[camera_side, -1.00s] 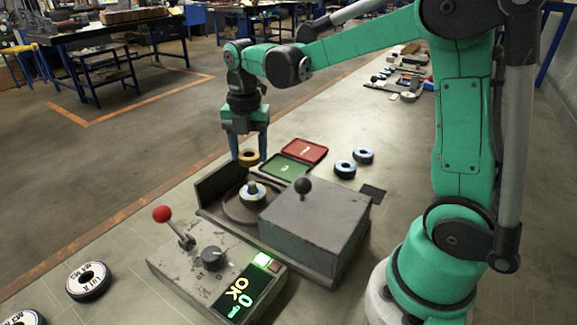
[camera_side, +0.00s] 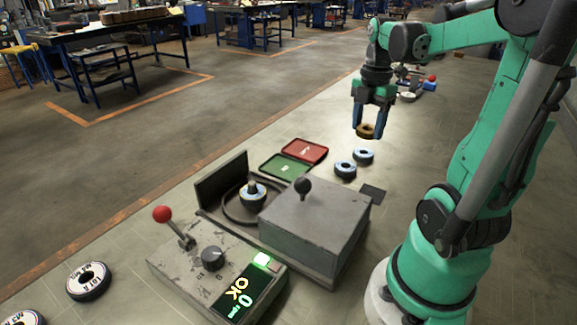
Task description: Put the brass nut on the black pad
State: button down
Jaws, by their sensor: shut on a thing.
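The brass nut (camera_side: 366,131) is a gold-brown ring held between the fingertips of my gripper (camera_side: 367,128). My gripper is shut on it and holds it in the air, at the upper right of the picture, appearing above the two blue-sided discs. The black pad (camera_side: 373,193) is a small dark flat square on the bench top, right of the grey machine. It is bare, and the nut appears above it in the picture, clear of it.
The grey machine (camera_side: 314,225) with a black ball knob and a spindle carrying a disc (camera_side: 252,195) stands left of the pad. Blue-sided discs (camera_side: 345,170) (camera_side: 363,156) lie just beyond the pad. A red tray (camera_side: 305,150) and green tray (camera_side: 285,167) lie behind the machine.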

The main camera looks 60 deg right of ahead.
jog(key=s+d+m, duration=0.1)
jog(key=s, duration=0.2)
send_near(371, 193)
jog(key=shift+f, duration=2.9)
jog(key=shift+f, duration=0.25)
jog(key=shift+f, duration=0.4)
jog(key=shift+c, duration=0.7)
grip_release()
